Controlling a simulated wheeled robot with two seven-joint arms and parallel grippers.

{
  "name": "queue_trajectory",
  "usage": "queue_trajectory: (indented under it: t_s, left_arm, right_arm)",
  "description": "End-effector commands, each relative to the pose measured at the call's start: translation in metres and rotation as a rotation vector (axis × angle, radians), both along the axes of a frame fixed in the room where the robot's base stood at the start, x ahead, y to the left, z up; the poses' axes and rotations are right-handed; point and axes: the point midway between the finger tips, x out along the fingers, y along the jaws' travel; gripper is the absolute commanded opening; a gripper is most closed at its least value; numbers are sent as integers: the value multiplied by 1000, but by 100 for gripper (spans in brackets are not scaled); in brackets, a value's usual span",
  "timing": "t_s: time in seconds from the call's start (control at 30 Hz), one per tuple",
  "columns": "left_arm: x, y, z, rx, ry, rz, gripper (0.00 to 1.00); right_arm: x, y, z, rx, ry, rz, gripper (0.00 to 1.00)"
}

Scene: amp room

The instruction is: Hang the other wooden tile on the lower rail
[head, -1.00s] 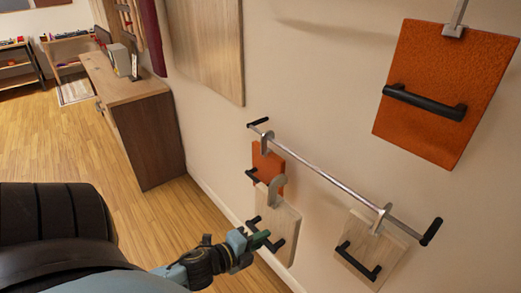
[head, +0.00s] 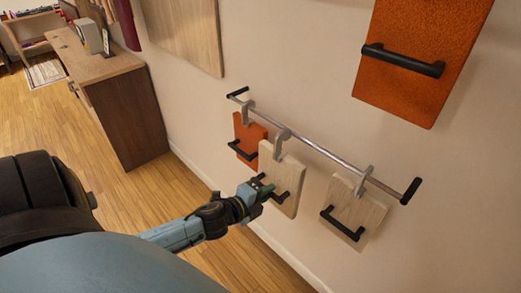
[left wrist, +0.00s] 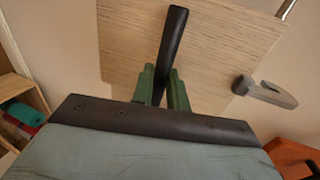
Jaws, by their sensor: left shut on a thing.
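My left gripper (head: 262,190) is shut on the black handle of a pale wooden tile (head: 281,180). In the left wrist view the green fingers (left wrist: 163,88) pinch that handle (left wrist: 172,45) in front of the tile (left wrist: 215,50). The tile's grey hook (head: 281,143) overlaps the lower rail (head: 325,154) in the head view. I cannot tell whether it sits over the rail. In the left wrist view the hook (left wrist: 265,93) shows its open side. Another wooden tile (head: 352,212) hangs near the rail's right end. My right gripper is not in view.
A small orange tile (head: 249,137) hangs on the rail just left of the held tile. A large orange tile (head: 420,62) hangs higher at right, and a large wooden panel (head: 185,32) at upper left. A desk (head: 108,100) stands against the wall. The floor below is clear.

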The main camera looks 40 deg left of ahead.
Motion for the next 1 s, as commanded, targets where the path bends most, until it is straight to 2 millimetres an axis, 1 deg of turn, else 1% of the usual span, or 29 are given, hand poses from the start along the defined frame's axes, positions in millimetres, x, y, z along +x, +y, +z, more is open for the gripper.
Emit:
queue_trajectory:
  t_s: [0.03, 0.27, 0.93, 0.97, 1.0]
  left_arm:
    - [6, 0, 2, 2, -6, -1, 0]
    - [23, -1, 2, 1, -6, -1, 0]
    - [74, -5, 2, 3, -6, 0, 0]
    - [77, -5, 2, 3, -5, 0, 0]
    - [75, -5, -3, 2, -3, 0, 0]
  right_arm:
    - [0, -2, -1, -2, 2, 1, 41]
    - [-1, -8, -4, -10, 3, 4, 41]
    - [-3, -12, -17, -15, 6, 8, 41]
    - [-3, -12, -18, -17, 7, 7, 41]
    - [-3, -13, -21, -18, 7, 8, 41]
